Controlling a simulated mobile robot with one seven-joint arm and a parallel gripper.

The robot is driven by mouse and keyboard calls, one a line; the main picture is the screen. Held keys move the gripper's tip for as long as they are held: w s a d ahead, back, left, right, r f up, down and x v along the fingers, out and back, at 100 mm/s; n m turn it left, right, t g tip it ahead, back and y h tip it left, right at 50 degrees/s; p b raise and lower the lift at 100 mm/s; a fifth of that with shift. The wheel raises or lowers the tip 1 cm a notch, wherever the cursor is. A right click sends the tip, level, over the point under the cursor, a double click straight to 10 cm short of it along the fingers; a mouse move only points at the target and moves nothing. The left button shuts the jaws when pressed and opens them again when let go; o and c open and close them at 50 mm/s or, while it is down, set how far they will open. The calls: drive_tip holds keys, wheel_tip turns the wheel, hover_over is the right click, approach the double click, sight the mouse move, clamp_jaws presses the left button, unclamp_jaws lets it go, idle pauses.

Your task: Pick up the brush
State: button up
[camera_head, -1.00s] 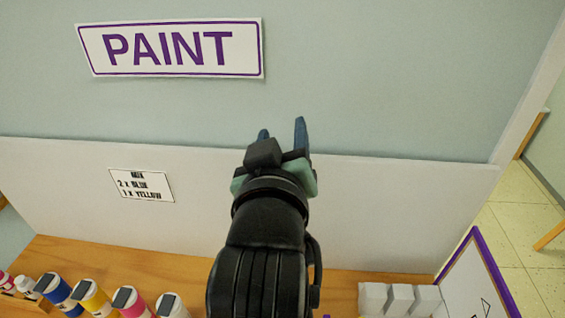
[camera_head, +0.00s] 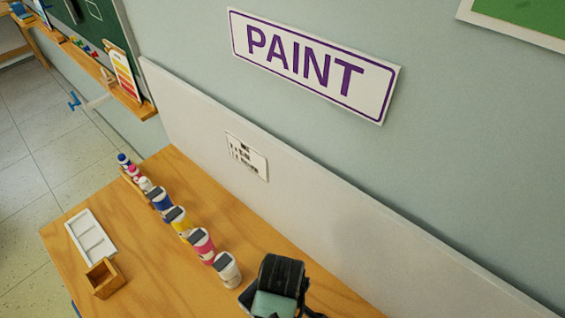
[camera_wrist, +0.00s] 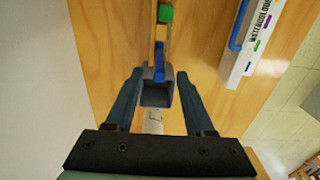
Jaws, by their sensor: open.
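My gripper (camera_wrist: 160,77) is open in the wrist view, its two blue-grey fingers pointing toward the wooden tabletop. Between the fingers is a small grey open-ended holder (camera_wrist: 155,96). Beyond it, in line, are a blue piece (camera_wrist: 159,68), wood-coloured strips (camera_wrist: 160,38) and a green piece (camera_wrist: 165,14). These may be brush parts, but I cannot tell for certain which is the brush. Neither finger is clearly touching them. In the head view only part of my wrist shows at the bottom; the fingertips and the area below are out of sight.
Several paint bottles (camera_head: 201,245) stand in a row along the table (camera_head: 150,225). A white tray (camera_head: 90,238) and a small wooden box (camera_head: 104,277) are at its left. A low white panel (camera_head: 330,205) runs behind. A white watercolour box (camera_wrist: 252,40) lies right in the wrist view.

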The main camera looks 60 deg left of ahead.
drive_tip(key=shift+f+p, duration=0.7)
drive_tip(key=shift+f, duration=2.3)
clamp_jaws()
